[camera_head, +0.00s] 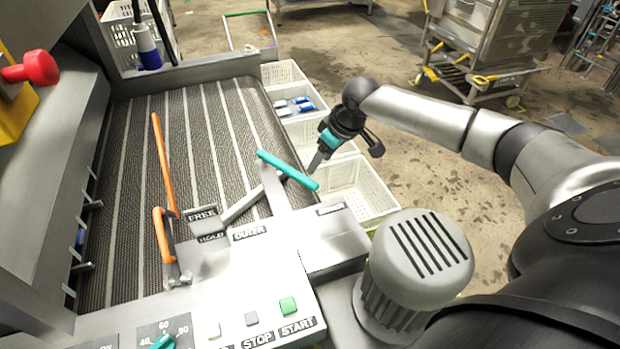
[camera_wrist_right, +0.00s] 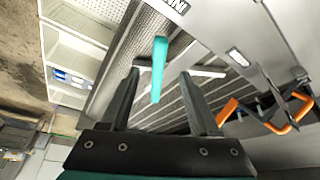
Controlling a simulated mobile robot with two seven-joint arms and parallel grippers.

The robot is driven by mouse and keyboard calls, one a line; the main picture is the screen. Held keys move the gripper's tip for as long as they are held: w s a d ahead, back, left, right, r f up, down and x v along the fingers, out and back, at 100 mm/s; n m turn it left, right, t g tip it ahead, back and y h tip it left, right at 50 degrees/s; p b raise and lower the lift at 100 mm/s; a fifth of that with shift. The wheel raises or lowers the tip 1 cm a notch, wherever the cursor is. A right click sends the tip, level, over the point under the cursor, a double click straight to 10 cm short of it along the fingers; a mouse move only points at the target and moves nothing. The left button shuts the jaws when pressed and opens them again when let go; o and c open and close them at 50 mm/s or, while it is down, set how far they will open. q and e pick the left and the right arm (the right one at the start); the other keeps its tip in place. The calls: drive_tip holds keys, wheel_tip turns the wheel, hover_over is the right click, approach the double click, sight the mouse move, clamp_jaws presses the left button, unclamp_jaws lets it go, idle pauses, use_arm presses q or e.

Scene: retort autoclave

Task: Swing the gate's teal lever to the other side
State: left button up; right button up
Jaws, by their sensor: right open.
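The teal lever (camera_head: 287,170) stands over the right side of the conveyor in the head view, slanting from upper left down to its right end. It also shows in the right wrist view (camera_wrist_right: 159,68), between the two fingers and ahead of the palm. My right gripper (camera_head: 316,166) is close beside the lever on its far right side. In the right wrist view the gripper (camera_wrist_right: 158,80) is open, with a finger on each side of the lever and gaps on both sides. Whether a finger touches it cannot be told. My left gripper is not in view.
An orange handle (camera_head: 163,165) rises over the conveyor (camera_head: 130,130) at the left. Labels FREE, HOLD and OUTER mark the panel, with a green START button (camera_head: 288,306) in front. White crates (camera_head: 352,186) stand right of the conveyor. A grey motor housing (camera_head: 418,250) is at lower right.

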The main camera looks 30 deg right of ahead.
sight(308, 181)
drive_tip(key=b+x, duration=0.2)
drive_tip(key=x, duration=0.7)
drive_tip(key=shift+w+f, duration=0.1)
drive_tip(key=shift+w, duration=0.05)
drive_tip(key=shift+c, duration=0.2)
clamp_jaws()
idle(1.0)
